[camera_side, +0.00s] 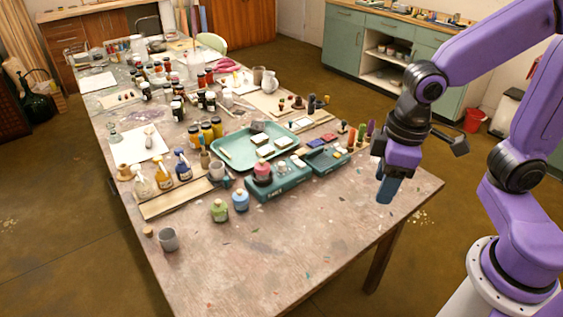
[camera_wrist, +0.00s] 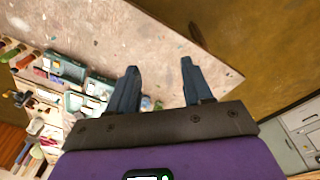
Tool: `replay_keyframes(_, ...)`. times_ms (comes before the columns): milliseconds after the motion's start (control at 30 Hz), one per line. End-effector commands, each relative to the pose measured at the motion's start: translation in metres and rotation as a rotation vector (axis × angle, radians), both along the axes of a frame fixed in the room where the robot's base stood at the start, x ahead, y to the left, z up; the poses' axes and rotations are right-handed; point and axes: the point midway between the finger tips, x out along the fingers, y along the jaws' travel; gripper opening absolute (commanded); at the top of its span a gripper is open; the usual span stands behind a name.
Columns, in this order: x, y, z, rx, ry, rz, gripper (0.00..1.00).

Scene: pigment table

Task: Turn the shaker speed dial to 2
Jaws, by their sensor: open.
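In the side view, a long teal device (camera_side: 282,185) stands on the table with a pink-lidded jar (camera_side: 263,168) on its left end; it looks like the shaker. A smaller teal device (camera_side: 325,160) stands just right of it. The speed dial and its setting are too small to make out. My gripper (camera_side: 384,192) hangs right of both devices, above the table's right end and apart from them. In the wrist view, my gripper (camera_wrist: 160,68) is open, with nothing between its fingers. Teal devices show left of the fingers there, partly hidden.
A teal tray (camera_side: 228,158) with pale blocks lies behind the shaker. Green and blue bottles (camera_side: 240,200) and a grey cup (camera_side: 169,240) stand in front and to the left. Several upright coloured handles (camera_side: 351,137) are near my gripper. The table's front right (camera_side: 330,230) is clear.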

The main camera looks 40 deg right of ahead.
Motion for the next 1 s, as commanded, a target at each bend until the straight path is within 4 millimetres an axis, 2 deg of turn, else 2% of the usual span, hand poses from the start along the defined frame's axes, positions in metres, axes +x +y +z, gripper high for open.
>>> replay_keyframes(33,0.021,0.008,-0.001,-0.004,-0.013,-0.079,0.50)
replay_keyframes(200,0.086,0.026,-0.004,-0.004,-0.070,-0.343,0.50)
replay_keyframes(433,0.175,0.036,-0.017,0.001,-0.150,-0.697,0.50)
replay_keyframes(600,0.238,0.031,-0.032,0.012,-0.215,-0.955,0.50)
replay_keyframes(800,0.301,0.014,-0.053,0.032,-0.292,-1.239,0.50)
replay_keyframes(900,0.323,0.004,-0.062,0.041,-0.324,-1.348,0.50)
replay_keyframes(1000,0.336,-0.004,-0.069,0.048,-0.347,-1.420,0.50)
